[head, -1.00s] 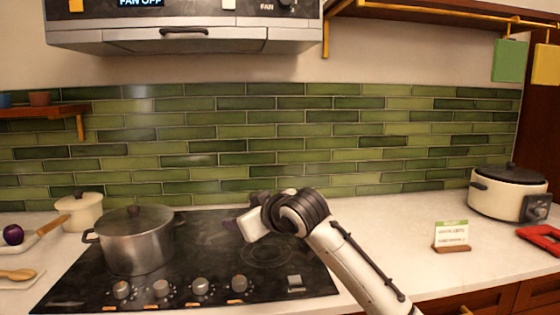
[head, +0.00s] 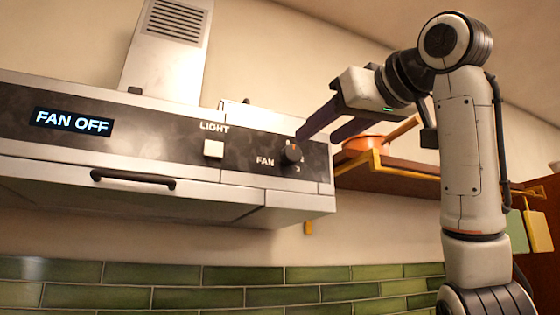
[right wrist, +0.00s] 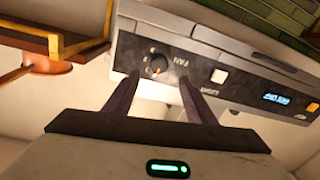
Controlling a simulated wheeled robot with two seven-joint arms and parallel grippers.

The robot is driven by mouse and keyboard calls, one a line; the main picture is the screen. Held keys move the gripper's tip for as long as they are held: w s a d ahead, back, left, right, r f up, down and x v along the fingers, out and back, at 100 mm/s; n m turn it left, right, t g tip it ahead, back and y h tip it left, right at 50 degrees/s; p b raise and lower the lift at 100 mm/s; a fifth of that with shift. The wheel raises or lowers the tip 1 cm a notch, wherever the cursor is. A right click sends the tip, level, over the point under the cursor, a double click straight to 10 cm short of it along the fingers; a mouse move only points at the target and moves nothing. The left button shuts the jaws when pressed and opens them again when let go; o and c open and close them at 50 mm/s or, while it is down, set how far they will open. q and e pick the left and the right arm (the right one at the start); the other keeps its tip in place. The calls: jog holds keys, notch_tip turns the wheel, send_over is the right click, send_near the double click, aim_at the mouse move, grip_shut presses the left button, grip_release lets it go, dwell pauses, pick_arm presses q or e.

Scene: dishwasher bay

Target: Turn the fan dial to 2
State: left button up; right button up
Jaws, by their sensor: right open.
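The fan dial (head: 291,154) is a small dark round knob at the right end of the range hood's front panel, beside the word FAN. It also shows in the right wrist view (right wrist: 158,64), between the two fingers and beyond their tips. The hood's display (head: 72,122) reads FAN OFF. My right gripper (head: 318,128) is raised in front of the dial, open and empty, with its dark fingers pointing at it. In the head view one finger comes close to the dial; I cannot tell whether it touches. My left gripper is not in view.
A white light button (head: 213,149) sits left of the dial. A handle (head: 133,179) runs along the hood's lower front. A wooden shelf (head: 395,178) with an orange pan (head: 363,142) is right of the hood. Green tiles (head: 240,297) line the wall below.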

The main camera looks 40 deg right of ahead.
aim_at(294, 153)
jog(key=p+x, duration=0.2)
jog(key=x, duration=0.6)
jog(key=shift+w+d+r, duration=0.1)
jog(key=shift+w+d, duration=0.05)
jog(key=shift+w, duration=0.15)
jog(key=shift+w+d+p, duration=0.1)
jog(key=shift+w+p, duration=0.2)
jog(key=shift+w, duration=0.15)
jog(key=c, duration=1)
